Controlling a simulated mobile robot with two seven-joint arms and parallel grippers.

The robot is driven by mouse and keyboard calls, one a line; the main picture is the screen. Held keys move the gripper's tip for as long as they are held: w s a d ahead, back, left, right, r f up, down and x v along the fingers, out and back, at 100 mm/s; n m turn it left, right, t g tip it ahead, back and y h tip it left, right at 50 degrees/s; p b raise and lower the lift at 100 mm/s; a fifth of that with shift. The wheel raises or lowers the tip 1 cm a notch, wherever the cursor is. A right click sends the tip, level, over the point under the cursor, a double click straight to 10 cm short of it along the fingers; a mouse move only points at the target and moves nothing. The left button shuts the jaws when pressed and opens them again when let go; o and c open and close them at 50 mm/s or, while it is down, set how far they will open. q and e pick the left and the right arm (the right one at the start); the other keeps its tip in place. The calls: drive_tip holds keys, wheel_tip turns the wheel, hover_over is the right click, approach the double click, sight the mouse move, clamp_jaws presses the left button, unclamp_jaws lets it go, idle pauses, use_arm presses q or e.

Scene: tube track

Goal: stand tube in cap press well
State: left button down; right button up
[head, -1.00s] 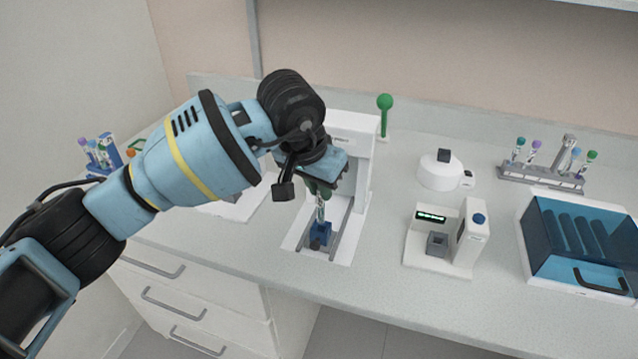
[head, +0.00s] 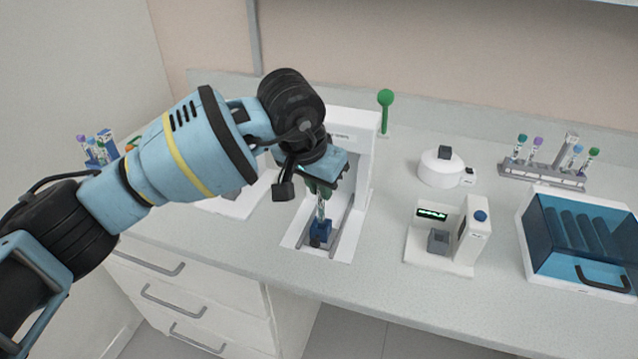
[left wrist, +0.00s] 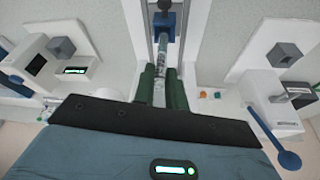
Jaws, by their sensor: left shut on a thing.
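My left gripper (head: 320,188) points down in front of the white cap press (head: 352,150). Its green fingers are shut on a clear tube (head: 320,209) with a printed label, which also shows between the fingers in the left wrist view (left wrist: 161,62). The tube is about upright. Its lower end meets the blue well block (head: 320,229) on the press's rails, also seen in the left wrist view (left wrist: 164,20). I cannot tell how deep the tube sits in the well. The fingers hide the tube's top. My right gripper is not in view.
The press's green-knobbed lever (head: 385,98) stands at its right. Further right are a white round device (head: 440,170), a small reader with a green display (head: 440,250), a tube rack (head: 540,178) and a blue-lidded box (head: 580,240). Another rack (head: 100,150) stands at far left.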

use_arm(q)
drive_tip(key=shift+f, duration=0.55)
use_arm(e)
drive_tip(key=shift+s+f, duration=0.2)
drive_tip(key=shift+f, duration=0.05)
use_arm(q)
drive_tip(key=shift+f+b, duration=0.5)
drive_tip(key=shift+f, duration=0.35)
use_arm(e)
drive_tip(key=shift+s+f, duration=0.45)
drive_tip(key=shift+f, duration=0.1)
use_arm(q)
drive_tip(key=c, duration=1.3)
unclamp_jaws()
drive_tip(key=shift+c, duration=0.2)
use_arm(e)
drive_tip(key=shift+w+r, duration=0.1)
